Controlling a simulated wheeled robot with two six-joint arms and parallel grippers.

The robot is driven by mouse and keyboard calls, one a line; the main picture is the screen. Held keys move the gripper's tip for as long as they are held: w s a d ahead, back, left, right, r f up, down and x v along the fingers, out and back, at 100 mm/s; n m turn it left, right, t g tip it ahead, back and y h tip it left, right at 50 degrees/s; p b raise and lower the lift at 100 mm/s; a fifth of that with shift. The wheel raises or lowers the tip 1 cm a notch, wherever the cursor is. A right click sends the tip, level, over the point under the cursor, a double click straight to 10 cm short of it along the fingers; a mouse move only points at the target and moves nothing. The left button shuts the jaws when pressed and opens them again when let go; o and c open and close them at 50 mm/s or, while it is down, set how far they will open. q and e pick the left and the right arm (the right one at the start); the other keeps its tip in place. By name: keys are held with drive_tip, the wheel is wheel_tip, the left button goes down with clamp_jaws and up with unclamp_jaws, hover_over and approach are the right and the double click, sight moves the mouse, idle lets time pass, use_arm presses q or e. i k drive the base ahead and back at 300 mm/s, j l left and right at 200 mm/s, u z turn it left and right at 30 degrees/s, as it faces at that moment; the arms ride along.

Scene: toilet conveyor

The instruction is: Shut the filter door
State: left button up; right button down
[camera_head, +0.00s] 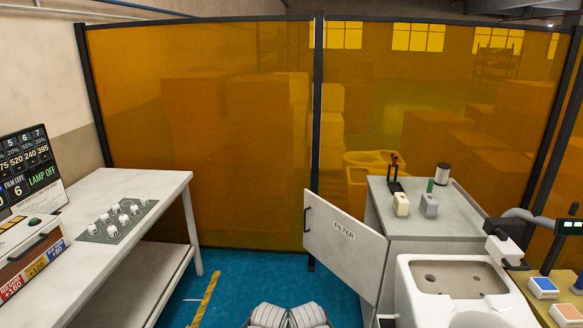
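The filter door (340,245) is a white panel with the word FILTER on it. It stands open, swung out to the left from the near left corner of a grey-topped cabinet (437,215). Its black handle (307,219) is at the free left edge. The inside of the cabinet behind the door is hidden. Two ribbed pale grey parts of mine show at the bottom middle, below and to the left of the door. Neither gripper's fingers can be seen, and nothing touches the door.
A white bench (120,190) with a panel of knobs (118,220) stands at left. A white toilet-like basin (455,278) is close to the door at right. Blue floor (245,275) is free between bench and door. Amber screens (200,140) close off the back.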

sight(352, 250)
drive_tip(key=i, duration=1.8)
drive_tip(key=i+l+u, duration=0.2)
drive_tip(key=i, duration=0.4)
drive_tip(key=j+u, duration=0.15)
